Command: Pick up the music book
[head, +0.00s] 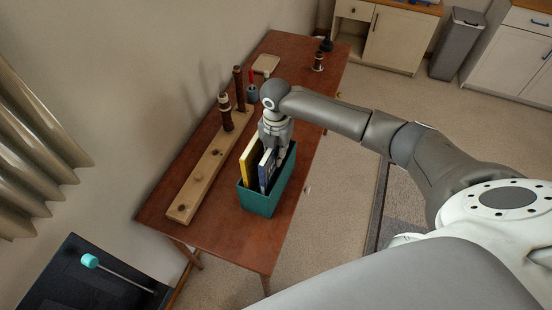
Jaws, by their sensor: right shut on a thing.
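A teal bin (262,202) stands on the near part of the brown wooden table. A yellow book (250,161) and a blue book (267,171) with a pale edge stand upright in it. I cannot read the covers to tell which is the music book. My right gripper (275,152) points down into the bin and is shut at the far end of the blue book. The gripper hides that end of the book, and the fingertips are hard to make out. The blue book is still between the bin walls. My left gripper is not in view.
A long wooden board (205,178) with dark spools on upright pegs lies left of the bin. A small cup with a red-handled tool (252,92) and another spool (318,62) stand farther back. The wooden table (225,226) is bare in front of the bin.

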